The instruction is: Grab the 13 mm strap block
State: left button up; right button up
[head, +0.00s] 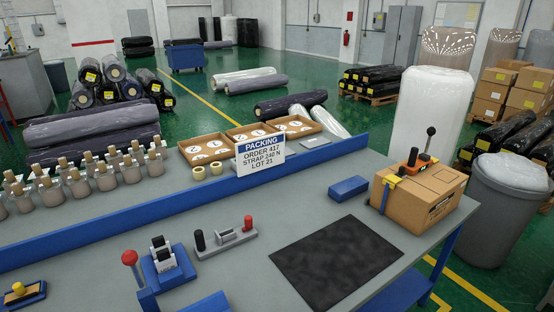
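No readable "13 mm" marking shows, so I cannot tell which thing is the strap block. A plain blue block (348,188) lies on the grey bench (310,205), left of the carton. A blue holder (166,266) with two upright black-and-white pieces stands at the front left. A grey block (225,238) with a black post and a red-topped post sits right of that holder. Neither of my grippers is in view.
A carton (418,196) carries an orange strapping tool (413,162). A dark mat (335,262) lies at the front. A red-knobbed lever (130,258) stands at front left.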

aim_at(400, 174)
jog(key=l+u, duration=0.15)
jog(key=l, duration=1.5)
jog(key=i, duration=0.1)
